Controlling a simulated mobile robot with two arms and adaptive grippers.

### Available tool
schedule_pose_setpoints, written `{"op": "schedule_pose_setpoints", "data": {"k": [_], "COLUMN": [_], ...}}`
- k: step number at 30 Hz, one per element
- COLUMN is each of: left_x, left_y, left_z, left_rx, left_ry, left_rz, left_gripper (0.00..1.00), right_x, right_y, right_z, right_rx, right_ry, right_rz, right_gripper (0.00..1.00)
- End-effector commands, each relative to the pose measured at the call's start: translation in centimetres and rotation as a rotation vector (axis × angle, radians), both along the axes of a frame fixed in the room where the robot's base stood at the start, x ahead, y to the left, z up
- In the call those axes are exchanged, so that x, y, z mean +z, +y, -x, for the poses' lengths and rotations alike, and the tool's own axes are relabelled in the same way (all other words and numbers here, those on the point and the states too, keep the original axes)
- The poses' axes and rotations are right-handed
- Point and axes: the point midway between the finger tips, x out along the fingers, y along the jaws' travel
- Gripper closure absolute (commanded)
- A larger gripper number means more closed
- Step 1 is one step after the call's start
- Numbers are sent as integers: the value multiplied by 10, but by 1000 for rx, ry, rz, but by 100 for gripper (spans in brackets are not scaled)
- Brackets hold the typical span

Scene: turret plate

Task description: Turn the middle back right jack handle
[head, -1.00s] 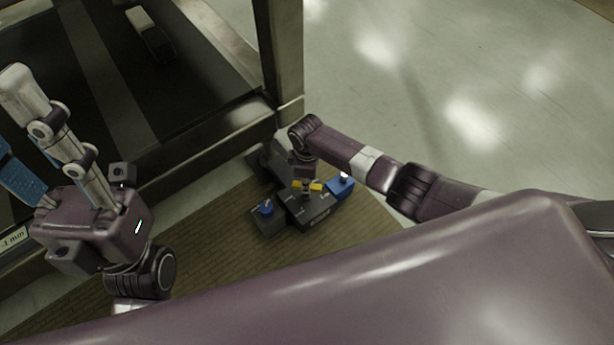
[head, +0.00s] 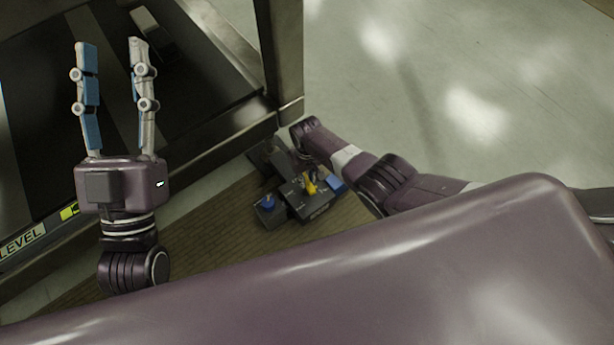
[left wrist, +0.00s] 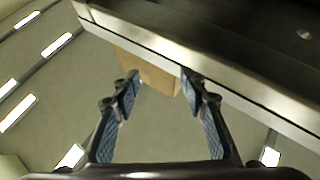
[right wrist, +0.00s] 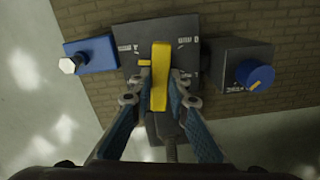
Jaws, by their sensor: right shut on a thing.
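The yellow jack handle (head: 309,183) sits on top of the dark jack box (head: 318,204) on the floor. In the right wrist view the handle (right wrist: 160,75) is a long yellow bar pointing up the picture. My right gripper (right wrist: 161,84) is shut on it, one finger on each side. In the head view my right fingers are hard to make out beside my arm. My left gripper (head: 111,48) is open and empty, held up at the left, far from the jack. It also shows open in the left wrist view (left wrist: 160,82).
A blue block (right wrist: 92,53) with a white hex knob flanks the jack box on one side. A grey box (right wrist: 238,65) with a round blue knob (right wrist: 262,77) flanks the other. A dark metal frame (head: 279,55) stands close behind. Brown brick-patterned floor (head: 210,245) lies in front.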

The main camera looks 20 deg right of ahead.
Motion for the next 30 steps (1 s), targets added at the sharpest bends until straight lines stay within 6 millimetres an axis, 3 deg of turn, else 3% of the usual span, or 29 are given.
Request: {"op": "schedule_pose_setpoints", "data": {"k": [15, 30], "left_x": [-27, -29], "left_y": [-1, -2], "left_z": [-18, -19], "left_rx": [7, 9], "left_ry": [145, 163], "left_rz": [-42, -47], "left_gripper": [60, 60], "right_x": [0, 0], "right_y": [2, 1], "right_z": [2, 1], "right_rx": [-311, -360], "right_ry": [6, 5], "right_rz": [-2, 0], "right_gripper": [100, 100]}}
